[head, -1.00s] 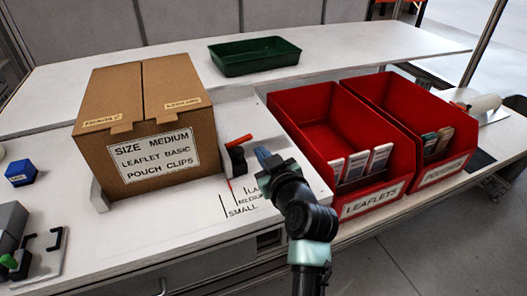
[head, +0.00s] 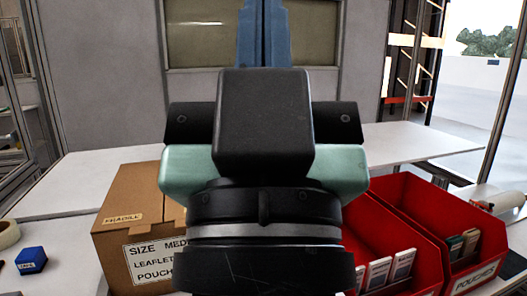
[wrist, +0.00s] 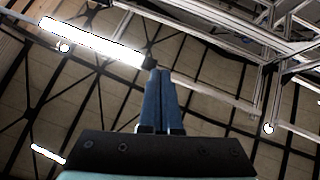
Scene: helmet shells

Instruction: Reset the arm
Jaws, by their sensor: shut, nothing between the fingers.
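My gripper (head: 264,30) stands raised in the middle of the head view, close to the camera, its blue fingers pointing up and together. In the wrist view my gripper (wrist: 159,100) shows its two blue fingers side by side with nothing between them, against the ceiling. My arm hides much of the bench, part of the cardboard box and part of the red leaflets bin.
A cardboard box (head: 130,212) stands on the white bench left of my arm. The red leaflets bin (head: 365,215) and red pouches bin (head: 440,215) stand to the right. A blue block (head: 31,260) and a tape roll (head: 8,234) lie far left.

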